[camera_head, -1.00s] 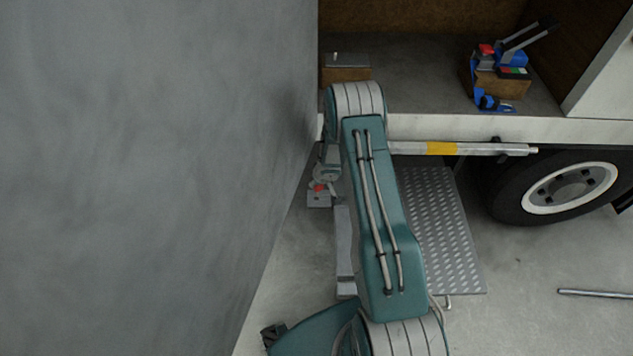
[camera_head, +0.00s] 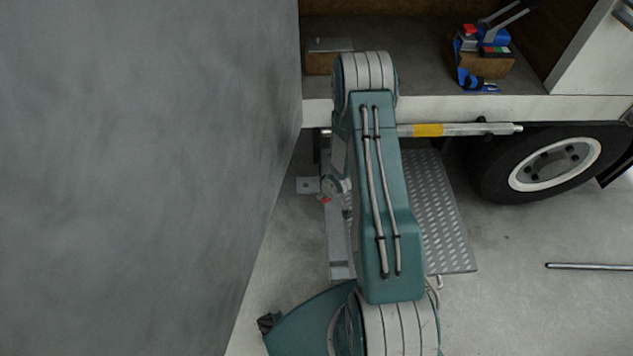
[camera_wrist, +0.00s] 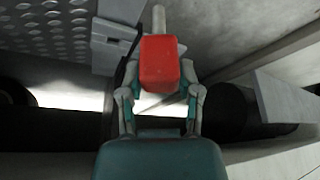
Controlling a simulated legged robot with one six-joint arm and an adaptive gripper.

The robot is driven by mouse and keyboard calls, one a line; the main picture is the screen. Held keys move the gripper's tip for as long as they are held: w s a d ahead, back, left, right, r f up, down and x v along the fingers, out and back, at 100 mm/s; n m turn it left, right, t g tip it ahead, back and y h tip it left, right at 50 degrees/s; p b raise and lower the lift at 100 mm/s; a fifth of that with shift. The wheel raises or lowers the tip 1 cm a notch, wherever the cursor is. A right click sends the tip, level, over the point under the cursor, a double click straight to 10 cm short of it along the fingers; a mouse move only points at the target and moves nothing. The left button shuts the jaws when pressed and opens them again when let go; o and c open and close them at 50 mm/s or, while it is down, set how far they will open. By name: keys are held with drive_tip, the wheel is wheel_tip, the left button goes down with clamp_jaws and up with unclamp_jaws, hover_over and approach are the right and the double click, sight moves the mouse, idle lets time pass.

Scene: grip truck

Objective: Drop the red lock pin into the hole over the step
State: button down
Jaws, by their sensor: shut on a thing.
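The red lock pin, with a red block head (camera_wrist: 163,62) and a grey shaft (camera_wrist: 158,20), is between the fingers of my gripper (camera_wrist: 160,85) in the wrist view. My gripper is shut on the red head, and the shaft points away from the palm. In the head view only a bit of the red head (camera_head: 325,200) shows beside my gripper (camera_head: 334,193), left of my arm. The treaded step (camera_head: 440,215) lies right of my arm below the truck bed; its tread also shows in the wrist view (camera_wrist: 50,35). I cannot make out the hole; a grey bracket (camera_wrist: 112,35) is near the shaft.
A large grey panel (camera_head: 140,150) fills the left. A bar with a yellow band (camera_head: 470,129) runs under the truck bed edge, near the wheel (camera_head: 555,164). A brown box with blue tools (camera_head: 485,65) sits on the bed. A rod (camera_head: 590,267) lies on the floor.

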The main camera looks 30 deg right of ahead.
drive_tip(key=s+r, duration=0.5)
drive_tip(key=shift+s+d+r, duration=0.25)
drive_tip(key=shift+d, duration=0.1)
idle(1.3)
idle(0.4)
drive_tip(key=w+d+f+m+h, duration=0.1)
drive_tip(key=w+d+f+m, duration=0.15)
drive_tip(key=w, duration=0.45)
drive_tip(key=w+d+f+m, duration=0.1)
drive_tip(key=w+d+f, duration=0.25)
drive_tip(key=w, duration=0.35)
wheel_tip(320, 180, down, 6)
drive_tip(key=shift+d, duration=0.15)
idle(0.6)
drive_tip(key=shift+w+f+n, duration=0.1)
drive_tip(key=shift+f+n, duration=0.15)
idle(0.3)
drive_tip(key=shift+c, duration=1)
unclamp_jaws()
